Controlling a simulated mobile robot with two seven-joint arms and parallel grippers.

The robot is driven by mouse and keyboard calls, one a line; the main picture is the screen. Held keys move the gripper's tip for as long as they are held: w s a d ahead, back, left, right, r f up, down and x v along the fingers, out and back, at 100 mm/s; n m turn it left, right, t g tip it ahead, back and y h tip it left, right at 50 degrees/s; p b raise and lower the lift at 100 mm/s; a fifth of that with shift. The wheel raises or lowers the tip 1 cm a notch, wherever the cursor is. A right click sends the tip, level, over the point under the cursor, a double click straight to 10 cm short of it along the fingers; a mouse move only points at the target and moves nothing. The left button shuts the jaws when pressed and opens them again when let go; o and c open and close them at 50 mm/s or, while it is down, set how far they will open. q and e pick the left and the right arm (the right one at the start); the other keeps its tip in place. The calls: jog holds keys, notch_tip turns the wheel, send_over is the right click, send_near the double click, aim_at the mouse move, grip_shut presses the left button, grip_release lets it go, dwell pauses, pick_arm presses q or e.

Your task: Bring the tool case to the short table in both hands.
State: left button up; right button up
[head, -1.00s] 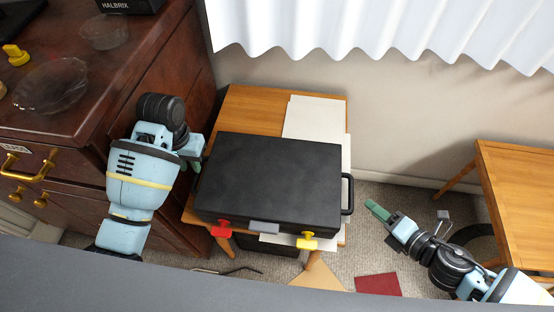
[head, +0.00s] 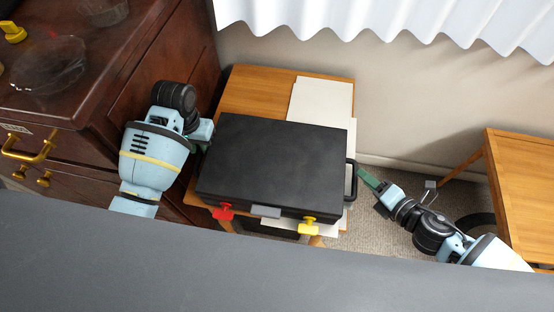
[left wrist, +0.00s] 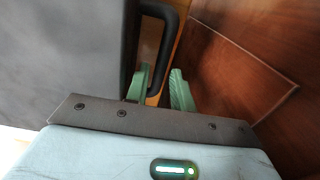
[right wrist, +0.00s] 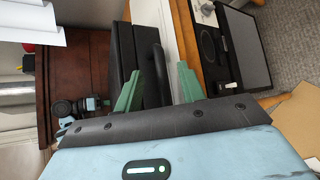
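The black tool case (head: 275,160) lies flat on a small wooden table (head: 255,90), with a red and a yellow latch on its front side. It has a handle at each end. My left gripper (head: 205,140) is at the case's left end. In the left wrist view its green fingers (left wrist: 160,88) are apart, with the left handle (left wrist: 168,40) between them. My right gripper (head: 364,180) is at the right handle (head: 351,180). In the right wrist view its fingers (right wrist: 158,88) are apart, with the handle (right wrist: 157,70) between them.
White papers (head: 322,98) lie under and behind the case. A dark wooden dresser (head: 100,90) stands close on the left. Another wooden table (head: 525,185) stands at the right, with carpet (head: 395,172) between. A white curtain (head: 400,20) hangs behind.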

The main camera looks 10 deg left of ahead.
aim_at(356, 168)
pick_arm(q)
jog(key=shift+f, duration=1.75)
pick_arm(e)
jog(key=shift+x, duration=1.8)
pick_arm(q)
jog(key=c, duration=0.5)
pick_arm(e)
jog(key=c, duration=0.5)
pick_arm(q)
grip_shut()
pick_arm(e)
grip_shut()
pick_arm(q)
jog(key=shift+w+r, duration=0.25)
jog(key=shift+r, duration=0.05)
pick_arm(e)
jog(key=shift+w+r, duration=0.2)
jog(key=shift+r, duration=0.15)
